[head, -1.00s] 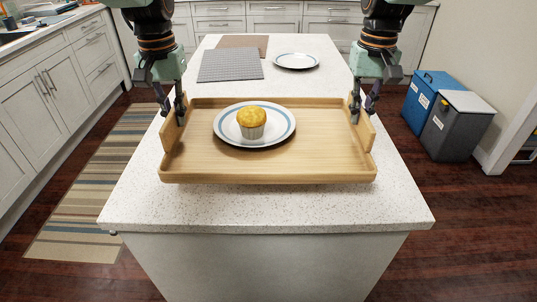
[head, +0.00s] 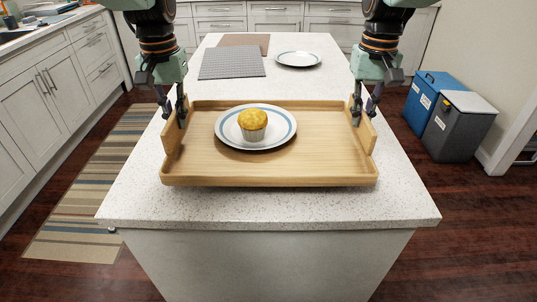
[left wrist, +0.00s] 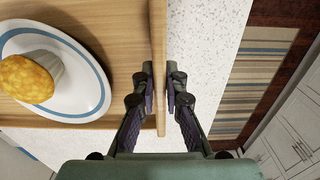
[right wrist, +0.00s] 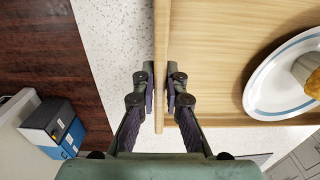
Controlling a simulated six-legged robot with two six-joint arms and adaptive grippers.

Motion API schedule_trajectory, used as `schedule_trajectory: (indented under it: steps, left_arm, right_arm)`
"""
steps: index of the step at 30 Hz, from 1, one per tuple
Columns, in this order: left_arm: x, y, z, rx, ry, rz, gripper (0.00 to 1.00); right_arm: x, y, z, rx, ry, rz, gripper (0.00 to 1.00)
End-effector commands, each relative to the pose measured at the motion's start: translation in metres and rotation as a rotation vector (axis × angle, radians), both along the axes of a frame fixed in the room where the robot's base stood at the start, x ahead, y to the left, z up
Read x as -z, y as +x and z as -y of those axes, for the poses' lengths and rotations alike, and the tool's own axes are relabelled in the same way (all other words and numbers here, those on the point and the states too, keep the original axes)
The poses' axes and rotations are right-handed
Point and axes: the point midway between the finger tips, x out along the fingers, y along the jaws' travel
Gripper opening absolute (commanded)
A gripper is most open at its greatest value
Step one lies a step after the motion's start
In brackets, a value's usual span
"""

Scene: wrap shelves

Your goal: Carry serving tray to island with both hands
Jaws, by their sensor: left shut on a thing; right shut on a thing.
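The wooden serving tray (head: 270,179) is level over the near end of the white speckled island (head: 270,212); I cannot tell whether it touches the top. A white plate with a blue ring (head: 283,139) sits on the tray, left of its middle, with a muffin (head: 252,122) on it. My left gripper (head: 174,115) is shut on the tray's left end wall, one finger on each side, as the left wrist view (left wrist: 160,85) shows. My right gripper (head: 364,110) is shut on the right end wall, also seen in the right wrist view (right wrist: 161,85).
Farther back on the island lie a grey mat (head: 231,63), a brown mat (head: 244,41) and an empty plate (head: 298,59). Blue (head: 424,95) and grey (head: 457,128) bins stand on the floor at right. A striped rug (head: 95,190) and cabinets (head: 72,72) are at left.

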Motion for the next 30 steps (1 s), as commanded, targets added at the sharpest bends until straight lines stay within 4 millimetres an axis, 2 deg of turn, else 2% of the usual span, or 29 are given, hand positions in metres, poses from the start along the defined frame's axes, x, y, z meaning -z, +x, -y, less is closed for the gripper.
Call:
schedule_trajectory:
  steps: [25, 26, 30]
  left_arm:
    - [0.030, 0.001, 0.001, -0.001, -0.002, 0.003, 0.00]
    - [0.032, 0.000, 0.001, -0.001, -0.002, 0.001, 0.12]
    - [0.030, 0.000, 0.000, 0.000, -0.001, 0.001, 0.23]
  right_arm:
    - [0.031, 0.001, -0.001, 0.000, 0.002, 0.003, 0.00]
    - [0.032, 0.000, -0.001, 0.000, 0.002, 0.000, 0.12]
    - [0.030, 0.000, -0.001, 0.000, 0.001, 0.000, 0.23]
